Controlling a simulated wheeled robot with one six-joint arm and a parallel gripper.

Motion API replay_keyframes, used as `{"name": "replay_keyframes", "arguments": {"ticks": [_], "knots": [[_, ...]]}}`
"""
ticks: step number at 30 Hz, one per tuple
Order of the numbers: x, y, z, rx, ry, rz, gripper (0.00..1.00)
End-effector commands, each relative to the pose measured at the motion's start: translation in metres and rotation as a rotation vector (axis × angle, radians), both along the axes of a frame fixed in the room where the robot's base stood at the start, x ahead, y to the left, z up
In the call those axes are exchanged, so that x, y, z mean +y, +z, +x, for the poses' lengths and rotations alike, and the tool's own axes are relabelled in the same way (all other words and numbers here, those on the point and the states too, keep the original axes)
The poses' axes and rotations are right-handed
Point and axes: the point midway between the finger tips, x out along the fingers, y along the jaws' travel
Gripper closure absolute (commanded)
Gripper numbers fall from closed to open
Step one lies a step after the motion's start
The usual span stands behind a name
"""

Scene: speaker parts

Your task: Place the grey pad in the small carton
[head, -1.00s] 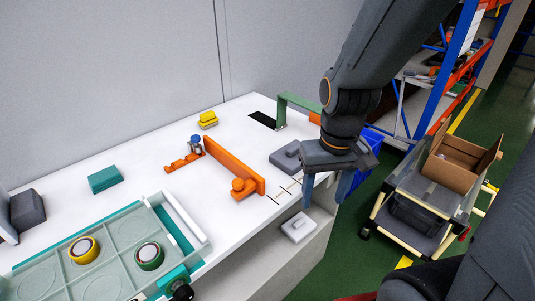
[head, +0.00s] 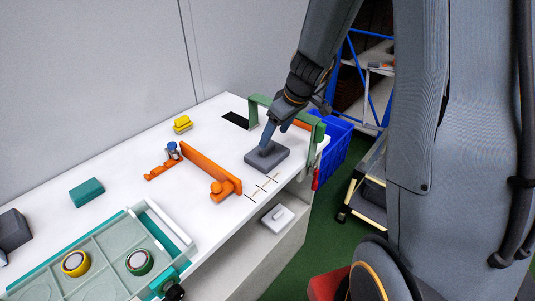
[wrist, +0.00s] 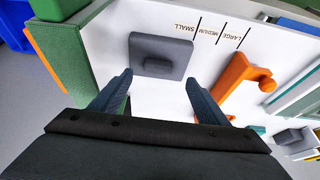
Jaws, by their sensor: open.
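The grey pad (head: 258,160), a flat square block with a raised grip on top, lies on the white table near its right end. It also shows in the wrist view (wrist: 172,48), just beyond my fingertips. My gripper (head: 275,133) is open and points down over the pad; in the wrist view its two fingers (wrist: 158,82) stand either side of the pad's raised grip, with nothing held. Whether the fingers touch the pad cannot be told. No small carton shows now; my arm covers much of the right side of the head view.
A green bracket (head: 314,135) stands at the table's right end, close to my gripper. An orange rail (head: 205,168) lies to the left. A blue crate (head: 330,145) is beyond the table edge. A light grey piece (head: 278,216) lies on the lower shelf.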

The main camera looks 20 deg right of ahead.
Motion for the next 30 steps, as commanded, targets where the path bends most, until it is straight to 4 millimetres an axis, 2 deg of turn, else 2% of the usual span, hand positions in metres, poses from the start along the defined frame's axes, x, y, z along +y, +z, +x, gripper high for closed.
{"name": "replay_keyframes", "arguments": {"ticks": [19,29,30], "knots": [[0.012,-0.058,0.024,0.004,-0.001,0.001,0.31],[0.013,-0.062,0.026,0.002,-0.001,0.000,0.31],[0.013,-0.062,0.026,0.002,-0.001,0.000,0.38]]}}
